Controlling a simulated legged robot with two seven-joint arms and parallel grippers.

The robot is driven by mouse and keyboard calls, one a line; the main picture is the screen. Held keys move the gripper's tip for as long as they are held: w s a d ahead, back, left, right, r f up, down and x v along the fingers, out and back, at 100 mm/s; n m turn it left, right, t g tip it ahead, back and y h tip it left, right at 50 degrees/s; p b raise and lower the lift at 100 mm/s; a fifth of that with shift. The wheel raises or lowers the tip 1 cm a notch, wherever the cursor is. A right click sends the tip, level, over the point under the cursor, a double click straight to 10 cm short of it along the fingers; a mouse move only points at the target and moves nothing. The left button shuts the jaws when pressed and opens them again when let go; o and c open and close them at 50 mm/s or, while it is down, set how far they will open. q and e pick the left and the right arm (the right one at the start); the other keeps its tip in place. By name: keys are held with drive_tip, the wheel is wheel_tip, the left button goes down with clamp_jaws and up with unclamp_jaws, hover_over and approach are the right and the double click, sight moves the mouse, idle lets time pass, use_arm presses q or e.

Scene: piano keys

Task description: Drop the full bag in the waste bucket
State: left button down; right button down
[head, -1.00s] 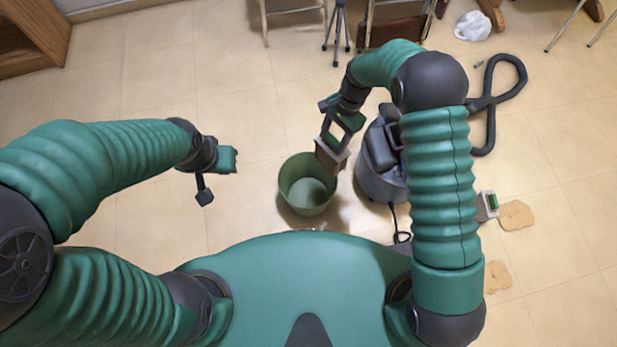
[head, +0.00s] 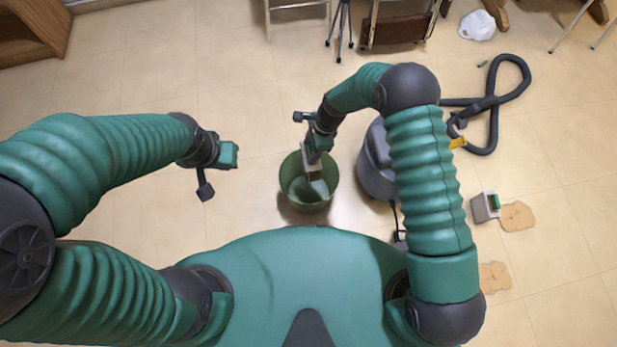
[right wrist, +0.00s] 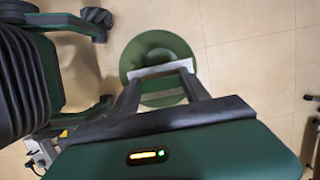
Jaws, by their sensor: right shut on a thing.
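The green waste bucket (head: 292,200) stands on the floor in front of my body, and it also shows in the right wrist view (right wrist: 135,50). My right gripper (head: 311,158) is above the bucket, pointing down. It is shut on the full bag (head: 315,174), a small brownish piece with a pale edge. The bag overlaps the bucket's mouth in the head view; how deep it hangs I cannot tell.
A grey vacuum cleaner (head: 376,165) stands close right of the bucket, partly behind my right arm, with a black hose (head: 492,103). A small grey box with green (head: 486,207) and tan patches (head: 517,216) lie right. A white crumpled bag (head: 476,24) lies far right. Floor on the left is clear.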

drive_tip(key=c, duration=0.8)
unclamp_jaws()
drive_tip(key=shift+r, duration=0.1)
drive_tip(key=o, duration=0.3)
drive_tip(key=shift+d, duration=0.1)
drive_tip(key=shift+o, duration=0.2)
drive_tip(key=shift+r, duration=0.35)
drive_tip(key=p+v, duration=0.6)
drive_tip(key=v, duration=1)
drive_tip(key=shift+w+d, duration=0.1)
drive_tip(key=shift+d, duration=0.05)
